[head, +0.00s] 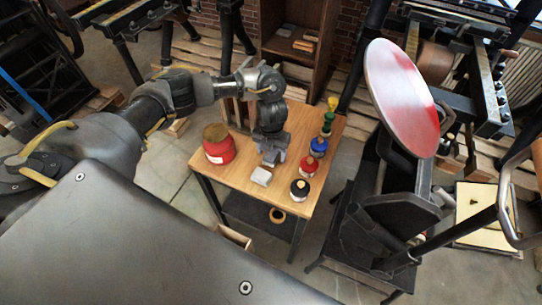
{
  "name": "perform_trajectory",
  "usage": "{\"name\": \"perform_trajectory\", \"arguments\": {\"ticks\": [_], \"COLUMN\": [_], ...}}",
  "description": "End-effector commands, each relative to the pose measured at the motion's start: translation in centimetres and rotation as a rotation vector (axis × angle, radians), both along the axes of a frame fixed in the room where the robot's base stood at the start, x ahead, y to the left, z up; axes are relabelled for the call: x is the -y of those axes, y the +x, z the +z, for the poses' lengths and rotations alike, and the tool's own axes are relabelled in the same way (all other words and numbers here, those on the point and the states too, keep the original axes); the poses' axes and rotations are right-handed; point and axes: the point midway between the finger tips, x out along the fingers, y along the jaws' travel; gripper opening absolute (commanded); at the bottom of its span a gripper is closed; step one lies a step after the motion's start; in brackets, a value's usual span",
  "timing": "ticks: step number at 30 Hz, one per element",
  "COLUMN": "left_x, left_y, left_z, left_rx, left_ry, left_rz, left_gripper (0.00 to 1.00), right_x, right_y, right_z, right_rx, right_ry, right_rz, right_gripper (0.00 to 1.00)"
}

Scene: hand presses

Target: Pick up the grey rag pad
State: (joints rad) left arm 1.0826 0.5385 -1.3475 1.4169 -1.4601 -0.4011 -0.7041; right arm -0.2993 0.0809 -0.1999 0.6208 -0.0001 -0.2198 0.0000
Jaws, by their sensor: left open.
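The grey rag pad (261,176) is a small pale grey block lying on the wooden table (236,177), near its front edge. My left gripper (271,157) points down just behind the pad, over the table. Its jaws are open and empty as far as I can see. The fingertips look close to the table top, and a small gap shows between them and the pad. My right gripper is not in view.
A red can (219,150) stands left of the gripper. Black (299,190), red (308,167) and blue (318,147) ink pots line the right side, with green and yellow items behind. A press with a red-smeared disc (402,98) stands at right.

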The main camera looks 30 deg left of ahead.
Motion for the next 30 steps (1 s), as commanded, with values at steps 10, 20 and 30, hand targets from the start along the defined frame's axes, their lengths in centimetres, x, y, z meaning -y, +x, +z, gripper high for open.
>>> {"name": "perform_trajectory", "arguments": {"ticks": [10, 20, 30], "left_x": [0.0, 0.0, 0.1], "left_y": [0.0, 0.0, 0.2], "left_z": [0.0, 0.1, 1.8], "left_rx": [0.001, 0.001, 0.005], "left_ry": [0.000, 0.000, 0.000], "left_rz": [-0.001, -0.001, -0.003], "left_gripper": [0.46, 0.20, 0.19], "right_x": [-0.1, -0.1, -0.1], "right_y": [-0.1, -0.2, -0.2], "right_z": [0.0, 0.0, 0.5], "right_rx": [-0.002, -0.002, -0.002], "right_ry": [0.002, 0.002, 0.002], "right_rz": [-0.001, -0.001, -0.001], "right_gripper": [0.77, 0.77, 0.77]}}
